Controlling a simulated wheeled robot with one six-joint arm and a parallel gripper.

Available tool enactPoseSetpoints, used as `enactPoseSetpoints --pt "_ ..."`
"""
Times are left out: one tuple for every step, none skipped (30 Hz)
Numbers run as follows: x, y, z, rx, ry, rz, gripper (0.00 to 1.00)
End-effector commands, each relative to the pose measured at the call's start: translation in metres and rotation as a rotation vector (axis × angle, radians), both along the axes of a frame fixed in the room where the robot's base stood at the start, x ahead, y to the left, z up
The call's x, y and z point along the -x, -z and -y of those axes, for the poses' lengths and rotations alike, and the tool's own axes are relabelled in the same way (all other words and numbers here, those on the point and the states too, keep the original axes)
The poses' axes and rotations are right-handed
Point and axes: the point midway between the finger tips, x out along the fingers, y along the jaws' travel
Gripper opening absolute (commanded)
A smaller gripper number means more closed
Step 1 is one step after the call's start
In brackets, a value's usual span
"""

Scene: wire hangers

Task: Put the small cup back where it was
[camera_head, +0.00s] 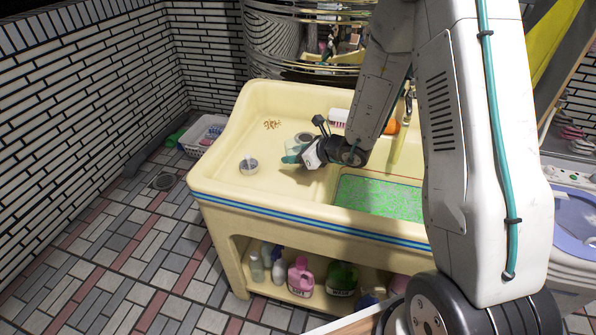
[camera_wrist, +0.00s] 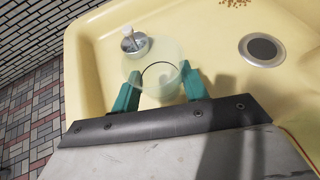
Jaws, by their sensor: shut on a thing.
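A small translucent pale-green cup (camera_wrist: 158,67) sits between the teal fingers of my gripper (camera_wrist: 160,84) in the wrist view. The fingers are on its two sides, and the gripper is shut on it. In the head view my gripper (camera_head: 291,154) is low over the left part of the cream sink unit (camera_head: 222,158), where the cup is hard to make out. I cannot tell whether the cup's base touches the surface. A small round metal container with a white knob (camera_wrist: 134,42) stands just beyond the cup, and also shows in the head view (camera_head: 248,166).
A round grey drain (camera_wrist: 262,50) lies right of the cup. Brown specks (camera_head: 272,124) lie at the back left of the sink unit. A green-bottomed basin (camera_head: 380,196) is to the right. A white-and-red brush (camera_head: 338,117) is behind my gripper. Bottles stand on the shelf below.

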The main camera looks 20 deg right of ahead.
Motion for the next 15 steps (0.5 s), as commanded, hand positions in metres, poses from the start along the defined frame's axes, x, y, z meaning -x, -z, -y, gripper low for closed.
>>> enactPoseSetpoints --pt "0.000 0.010 0.000 -0.001 0.001 -0.004 0.22" --pt "0.000 0.014 0.000 0.000 0.002 -0.003 0.22" --pt "0.000 0.018 0.000 0.000 0.002 -0.002 0.22" --pt "0.000 0.020 0.000 0.000 0.001 -0.001 0.22" --pt "0.000 0.021 0.000 0.000 0.001 0.000 0.22" --pt "0.000 0.025 0.000 0.000 0.001 0.000 0.22" --pt "0.000 0.029 0.000 0.000 0.002 -0.002 0.22" --pt "0.000 0.033 0.000 0.000 0.002 -0.002 0.22" --pt "0.000 0.039 0.001 0.000 0.003 -0.003 0.22" --pt "0.000 0.045 0.001 0.000 0.004 -0.004 0.22" --pt "0.000 0.049 0.001 0.000 0.003 -0.003 0.22" --pt "0.000 0.054 0.001 0.000 0.003 -0.003 0.22" --pt "0.000 0.058 0.001 0.000 0.003 -0.003 0.22" --pt "0.000 0.060 0.001 0.000 0.004 -0.001 0.22" --pt "0.000 0.062 0.002 0.001 0.004 -0.001 0.22"
